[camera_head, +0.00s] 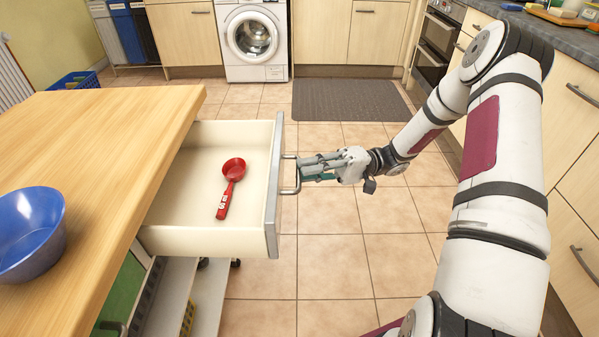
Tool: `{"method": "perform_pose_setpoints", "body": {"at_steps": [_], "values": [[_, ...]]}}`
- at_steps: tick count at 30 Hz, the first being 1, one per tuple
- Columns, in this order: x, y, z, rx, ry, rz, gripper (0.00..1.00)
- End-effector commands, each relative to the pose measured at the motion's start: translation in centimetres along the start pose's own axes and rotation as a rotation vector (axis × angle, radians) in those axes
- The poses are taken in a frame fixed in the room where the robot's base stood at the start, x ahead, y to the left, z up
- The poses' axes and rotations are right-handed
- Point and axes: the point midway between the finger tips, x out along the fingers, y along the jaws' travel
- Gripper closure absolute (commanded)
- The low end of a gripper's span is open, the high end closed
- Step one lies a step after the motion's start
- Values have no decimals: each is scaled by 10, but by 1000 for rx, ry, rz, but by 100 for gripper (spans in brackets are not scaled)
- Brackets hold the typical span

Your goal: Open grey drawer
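The grey-fronted drawer (274,190) is pulled out to the right from under the wooden worktop. Its cream inside shows, with a red scoop (231,180) lying on the bottom. A metal bar handle (290,176) is fixed on the drawer's front. My gripper (303,168) is at the handle, with its fingers reaching left over the bar. The fingers look close together around it, but the small view hides whether they press on it. My arm comes in from the right.
A blue bowl (30,232) stands on the wooden worktop (95,125) at left. A washing machine (252,42) and dark mat (350,100) are at the back. Tiled floor (330,262) is free right of the drawer. Cabinets (575,150) line the right side.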

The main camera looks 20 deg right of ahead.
Motion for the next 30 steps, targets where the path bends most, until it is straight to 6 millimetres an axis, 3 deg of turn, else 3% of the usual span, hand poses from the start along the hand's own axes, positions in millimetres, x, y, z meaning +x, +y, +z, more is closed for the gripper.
{"method": "perform_pose_setpoints", "body": {"at_steps": [6, 13, 18, 30], "values": [[-47, 1, 0, -1, 4, 1, 82], [-82, 1, 0, -1, 3, 1, 82], [-92, 1, 0, 1, 1, 1, 82], [-92, 1, 0, 1, 1, 0, 82]]}}
